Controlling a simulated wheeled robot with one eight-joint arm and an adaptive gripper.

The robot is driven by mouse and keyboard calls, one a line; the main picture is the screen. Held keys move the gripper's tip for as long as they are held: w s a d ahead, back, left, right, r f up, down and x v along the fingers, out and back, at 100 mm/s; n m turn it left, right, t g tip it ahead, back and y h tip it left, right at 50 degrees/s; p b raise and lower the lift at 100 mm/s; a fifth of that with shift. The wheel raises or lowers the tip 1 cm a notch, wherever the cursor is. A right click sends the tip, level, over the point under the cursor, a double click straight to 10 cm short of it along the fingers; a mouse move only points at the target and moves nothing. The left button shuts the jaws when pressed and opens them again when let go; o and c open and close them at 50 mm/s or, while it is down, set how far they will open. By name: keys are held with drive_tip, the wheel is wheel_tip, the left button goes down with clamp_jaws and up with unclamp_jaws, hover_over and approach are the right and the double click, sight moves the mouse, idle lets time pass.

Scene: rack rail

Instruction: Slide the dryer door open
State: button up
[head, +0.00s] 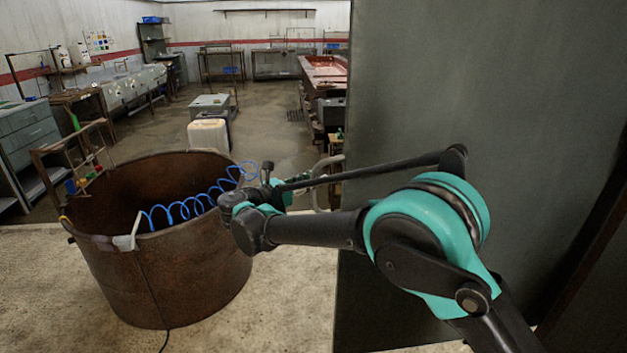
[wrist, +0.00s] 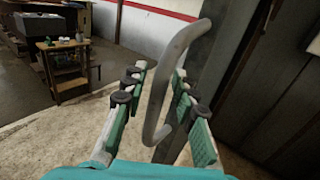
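The dryer door appears to be the large grey panel (head: 460,80) filling the right of the head view. Its edge shows as a grey upright (wrist: 212,62) in the wrist view. A pale, bent bar handle (wrist: 170,72) stands out from that edge; part of it shows behind my arm in the head view (head: 322,172). A gap shows on the left; whether the right finger touches the bar I cannot tell. In the head view my gripper (head: 272,190) is partly hidden by its own links.
A rusty round tub (head: 165,270) with a coiled blue hose (head: 185,207) stands left of my arm. White and grey containers (head: 209,130) stand on the floor behind it. Benches line the far walls. The concrete floor between is mostly clear.

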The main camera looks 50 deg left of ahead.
drive_tip(key=shift+o, duration=0.2)
drive_tip(key=shift+s, duration=0.1)
drive_tip(key=s, duration=1.1)
drive_tip(key=shift+s+a, duration=0.4)
